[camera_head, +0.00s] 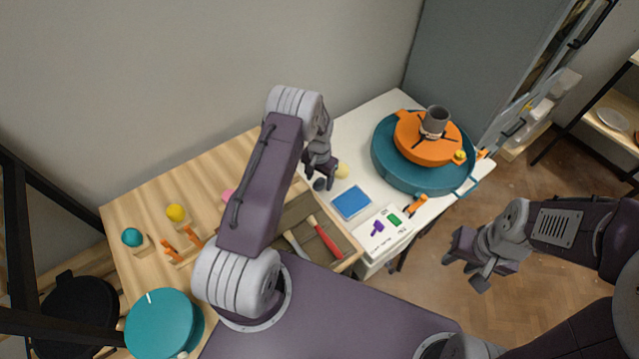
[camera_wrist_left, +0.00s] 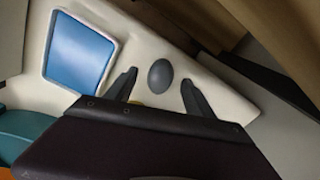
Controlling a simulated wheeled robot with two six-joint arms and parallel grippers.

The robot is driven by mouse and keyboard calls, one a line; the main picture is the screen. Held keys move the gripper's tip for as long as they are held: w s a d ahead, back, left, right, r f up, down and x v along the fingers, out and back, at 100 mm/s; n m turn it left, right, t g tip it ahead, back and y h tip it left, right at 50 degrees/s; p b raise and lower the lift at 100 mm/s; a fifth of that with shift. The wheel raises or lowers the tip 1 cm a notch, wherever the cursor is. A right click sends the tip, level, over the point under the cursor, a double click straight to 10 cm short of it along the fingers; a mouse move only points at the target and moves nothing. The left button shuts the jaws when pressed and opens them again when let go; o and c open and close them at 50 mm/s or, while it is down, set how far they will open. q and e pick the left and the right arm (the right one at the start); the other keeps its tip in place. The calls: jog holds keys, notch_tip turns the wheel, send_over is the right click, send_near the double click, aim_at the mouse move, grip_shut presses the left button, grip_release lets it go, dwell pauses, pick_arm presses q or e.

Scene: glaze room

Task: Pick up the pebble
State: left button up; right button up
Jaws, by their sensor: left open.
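The pebble (camera_wrist_left: 160,73) is a smooth dark grey oval on the white worktop in the left wrist view. It lies between the two fingertips of my left gripper (camera_wrist_left: 159,82), with a visible gap on each side. In the head view my left gripper (camera_head: 322,172) points down over the white worktop, left of the blue square (camera_head: 351,202). There I cannot clearly tell the pebble from the dark fingers. My right gripper (camera_head: 468,268) is empty, its fingers apart, out over the floor at the right.
A yellow object (camera_head: 342,171) is close beside my left gripper. A teal basin (camera_head: 386,168) with an orange disc (camera_head: 428,155) and grey cup (camera_head: 435,120) stands to the right. A wooden tray (camera_head: 345,247) with tools and a white card (camera_head: 371,236) are nearer.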

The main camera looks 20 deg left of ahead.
aim_at(319, 181)
pick_arm(q)
jog(key=shift+f, duration=0.45)
jog(key=c, duration=0.3)
grip_shut()
jog(key=shift+r, duration=0.1)
jog(key=shift+w+r, duration=0.1)
jog(key=shift+r, duration=0.5)
notch_tip(319, 181, up, 3)
jog(key=shift+f, duration=0.1)
jog(key=w+d+r+b, duration=0.1)
jog(key=w+d+r, duration=0.5)
jog(key=d, duration=0.3)
jog(key=shift+w+d+r+b, duration=0.3)
jog(key=shift+r+b, duration=0.1)
jog(key=shift+r, duration=0.1)
